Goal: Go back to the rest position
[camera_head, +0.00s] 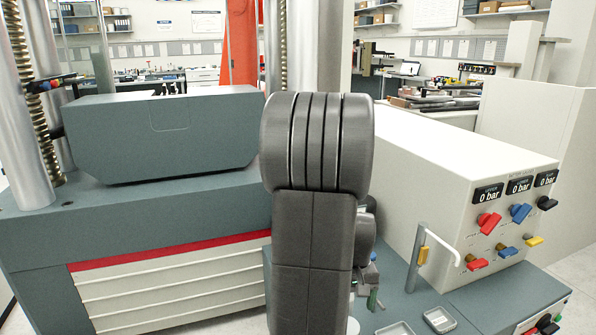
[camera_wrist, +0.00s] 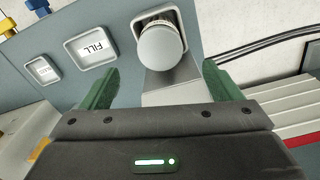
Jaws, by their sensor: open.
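My gripper (camera_wrist: 158,88) is in the wrist view, with its two green fingers spread wide apart and nothing held between them. A pale round knob (camera_wrist: 163,46) on a metal mount lies beyond the fingertips, between them in the picture; I cannot tell the exact gap. In the head view, my grey arm stands upright in the middle and hides most of the gripper. Only a small green part of a finger shows low beside it.
A grey testing machine (camera_head: 160,215) with columns stands at left. A cream control box (camera_head: 450,165) with "0 bar" displays and coloured knobs is at right. A white bent handle (camera_head: 440,242) rises before it. A tray marked FILL (camera_wrist: 97,47) lies near the gripper.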

